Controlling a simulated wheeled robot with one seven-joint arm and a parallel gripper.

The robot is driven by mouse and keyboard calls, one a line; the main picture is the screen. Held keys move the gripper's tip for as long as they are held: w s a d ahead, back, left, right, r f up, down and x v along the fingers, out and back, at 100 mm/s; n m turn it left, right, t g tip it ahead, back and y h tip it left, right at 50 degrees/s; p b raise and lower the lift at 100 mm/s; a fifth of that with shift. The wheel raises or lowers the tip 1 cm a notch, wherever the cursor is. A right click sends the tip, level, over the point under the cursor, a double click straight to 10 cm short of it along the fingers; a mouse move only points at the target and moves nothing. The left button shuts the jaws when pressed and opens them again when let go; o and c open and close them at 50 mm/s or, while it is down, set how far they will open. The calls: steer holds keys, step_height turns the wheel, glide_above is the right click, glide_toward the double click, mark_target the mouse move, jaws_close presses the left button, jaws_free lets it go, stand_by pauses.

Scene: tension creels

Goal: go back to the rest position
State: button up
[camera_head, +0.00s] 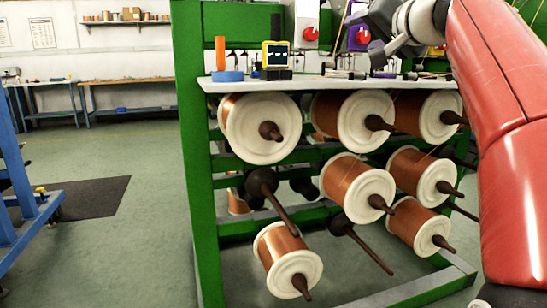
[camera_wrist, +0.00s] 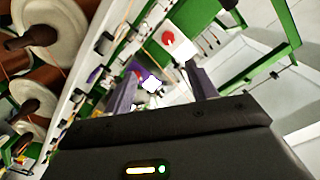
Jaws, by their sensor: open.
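My gripper (camera_wrist: 160,78) shows in the wrist view with its two dark fingers apart and nothing between them. In the camera_head view my red arm comes down the right side and its grey wrist end is at the top right, above the white shelf (camera_head: 330,83) of the green creel frame (camera_head: 194,150). The fingers are hard to make out in that view. In the wrist view the picture is tilted, with the creel's spools along the left edge.
Several copper spools with white flanges (camera_head: 288,125) sit on dark spindles, which jut out toward me. One lower spindle (camera_head: 360,247) is bare. Open floor lies left.

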steer(key=s+f+n+g+h, duration=0.1)
steer(key=s+f+g, duration=0.2)
steer(key=s+f, duration=0.7)
steer(key=s+a+f+n+g+h, duration=0.1)
steer(key=s+f+g, duration=0.3)
steer(key=s+f, duration=0.6)
steer(key=s+a+f+n+g+h, duration=0.1)
steer(key=s+f+g+h, duration=0.2)
steer(key=s+f, duration=0.7)
step_height(320, 180, down, 18)
steer(key=shift+a+f+n+g, duration=0.1)
steer(key=shift+a+n+g, duration=0.2)
steer(key=shift+g, duration=0.2)
stand_by(1.5)
